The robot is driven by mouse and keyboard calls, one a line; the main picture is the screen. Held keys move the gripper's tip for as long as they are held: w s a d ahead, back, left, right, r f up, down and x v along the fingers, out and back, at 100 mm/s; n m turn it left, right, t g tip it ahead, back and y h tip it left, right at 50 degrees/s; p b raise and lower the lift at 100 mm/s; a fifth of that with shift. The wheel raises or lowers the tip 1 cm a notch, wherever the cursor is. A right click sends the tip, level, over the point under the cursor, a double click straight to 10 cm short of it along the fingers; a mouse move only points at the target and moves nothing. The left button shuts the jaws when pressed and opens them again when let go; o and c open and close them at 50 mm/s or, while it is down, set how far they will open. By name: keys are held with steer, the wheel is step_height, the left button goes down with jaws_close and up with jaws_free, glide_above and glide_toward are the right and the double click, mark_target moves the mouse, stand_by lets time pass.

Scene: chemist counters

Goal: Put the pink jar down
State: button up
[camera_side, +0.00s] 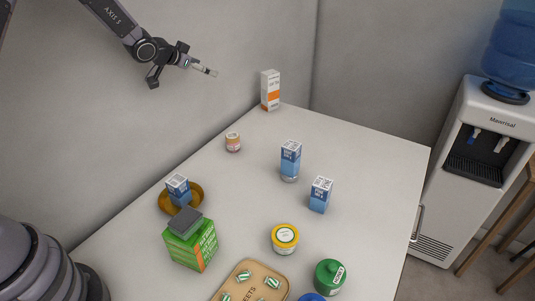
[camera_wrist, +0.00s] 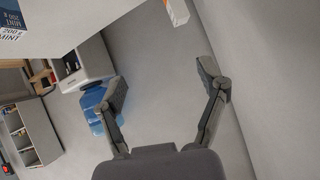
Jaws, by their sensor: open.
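A small jar with a pink label and a tan lid (camera_side: 233,142) stands upright on the white counter (camera_side: 370,150), toward its back left edge. My gripper (camera_side: 211,72) is raised in the air near the wall, above and to the left of the jar and well apart from it. In the wrist view my gripper (camera_wrist: 166,82) has its two fingers spread wide with nothing between them. The jar does not show in the wrist view.
A white-orange carton (camera_side: 270,90) stands at the back corner. Blue cartons (camera_side: 290,160) (camera_side: 321,195) stand mid-counter. A green box (camera_side: 190,240), yellow tin (camera_side: 285,238), green jar (camera_side: 330,276) and sweets tray (camera_side: 236,286) fill the front. The counter around the pink jar is clear.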

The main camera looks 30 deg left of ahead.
steer(key=s+d+r+n+g+y, duration=0.1)
steer(key=s+r+n+g+y, duration=0.15)
steer(key=s+r, duration=1.35)
steer(key=s+d+f+g, duration=0.1)
steer(key=s+d, duration=0.1)
steer(key=s, duration=1.1)
steer(key=s+d+f+g+h, duration=0.1)
steer(key=s+d+g, duration=0.1)
steer(key=s, duration=1.1)
steer(key=shift+d+f+n, duration=0.35)
steer(key=shift+d, duration=0.1)
steer(key=shift+g+h, duration=0.25)
